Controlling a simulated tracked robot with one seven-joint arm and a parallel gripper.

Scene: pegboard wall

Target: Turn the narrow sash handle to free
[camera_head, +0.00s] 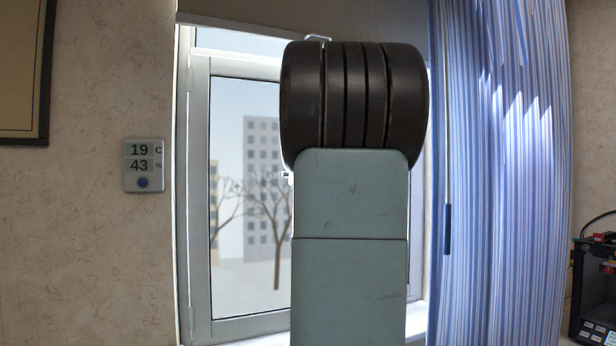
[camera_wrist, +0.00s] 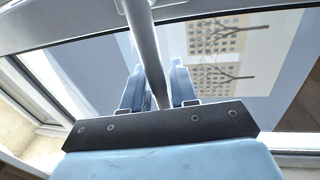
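The window sash (camera_head: 201,190) stands ahead in the head view, with my arm covering much of its middle and right. A small pale fitting (camera_head: 287,177) shows at the arm's left edge; I cannot tell if it is part of the handle. In the wrist view a slim grey bar (camera_wrist: 144,30), seemingly the narrow sash handle, runs from the top edge down between the two blue fingers of my gripper (camera_wrist: 158,75). The fingers lie close on either side of the bar. Whether they press on it is unclear. The gripper is hidden in the head view.
A blue striped curtain (camera_head: 505,180) hangs right of the window. A thermometer display (camera_head: 144,165) is on the wall at left, below a picture frame (camera_head: 22,70). A black machine (camera_head: 594,285) stands at the lower right.

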